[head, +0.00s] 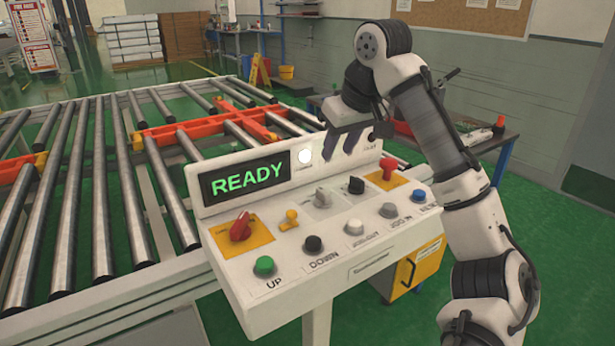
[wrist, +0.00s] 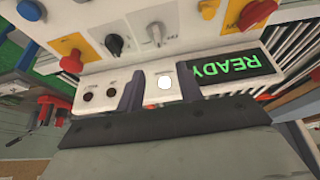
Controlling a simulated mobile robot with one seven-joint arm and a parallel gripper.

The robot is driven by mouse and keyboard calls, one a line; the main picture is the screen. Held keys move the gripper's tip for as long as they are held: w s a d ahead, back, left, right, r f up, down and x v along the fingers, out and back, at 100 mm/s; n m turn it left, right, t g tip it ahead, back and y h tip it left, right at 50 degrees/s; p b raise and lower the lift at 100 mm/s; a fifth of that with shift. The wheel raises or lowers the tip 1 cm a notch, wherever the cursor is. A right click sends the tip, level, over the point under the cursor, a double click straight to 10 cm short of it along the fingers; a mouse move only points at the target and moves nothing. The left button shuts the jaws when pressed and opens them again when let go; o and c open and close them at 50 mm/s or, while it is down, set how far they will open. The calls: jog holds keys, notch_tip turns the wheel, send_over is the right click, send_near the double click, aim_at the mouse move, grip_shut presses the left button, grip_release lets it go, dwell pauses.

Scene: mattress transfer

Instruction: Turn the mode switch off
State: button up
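The sloped control panel (head: 300,245) carries several knobs and buttons. A grey rotary knob (head: 321,198) and a black rotary knob (head: 356,186) sit in its upper row. The grey knob (wrist: 155,32) and black knob (wrist: 115,43) also show upside down in the wrist view. Their labels are too small to read, so I cannot tell which is the mode switch. My gripper (head: 341,150) hangs above the panel's back edge, behind the knobs. Its fingers (wrist: 160,75) are apart and empty, either side of a lit white lamp in the wrist view.
A screen (head: 247,178) reads READY. Red knobs on orange plates sit left (head: 240,228) and right (head: 388,168). A yellow knob (head: 289,220) stands between. Buttons, including a green one (head: 264,266), line the front. A roller conveyor (head: 110,190) lies behind left.

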aim_at(325, 192)
jog(key=x, duration=1.3)
jog(key=shift+s+d+f, duration=0.2)
jog(key=shift+d+f, duration=0.1)
jog(key=shift+d, duration=0.1)
grip_shut()
